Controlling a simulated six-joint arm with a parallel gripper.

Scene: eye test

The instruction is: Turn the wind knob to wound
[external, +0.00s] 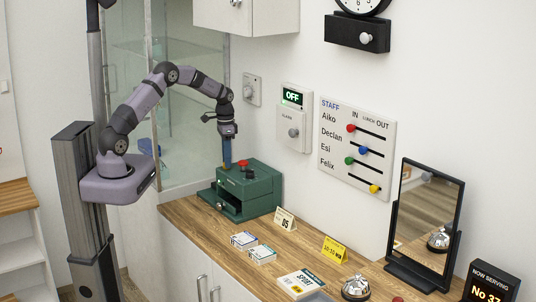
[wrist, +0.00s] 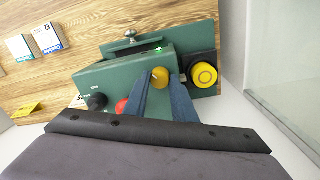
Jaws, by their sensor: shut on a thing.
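A green box (external: 262,190) stands at the back left end of the wooden counter. It also shows in the wrist view (wrist: 100,76). My gripper (external: 227,164) points down at its top. In the wrist view, my blue fingers (wrist: 161,82) are closed around a small yellow knob (wrist: 160,75) on the box. A red button (wrist: 122,107) and a black knob (wrist: 97,101) sit beside it. Under the wall clock, a black housing (external: 345,32) carries a pale round knob (external: 365,38), far from my gripper. I cannot read which knob is the wind knob.
A yellow button (wrist: 205,75) on a black base is close to my fingers. The box's lower front tray (external: 222,206) sticks out. An alarm panel (external: 295,132) reads OFF beside a staff slider board (external: 357,147). Small cards, a bell (external: 355,288) and a mirror (external: 425,225) stand on the counter.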

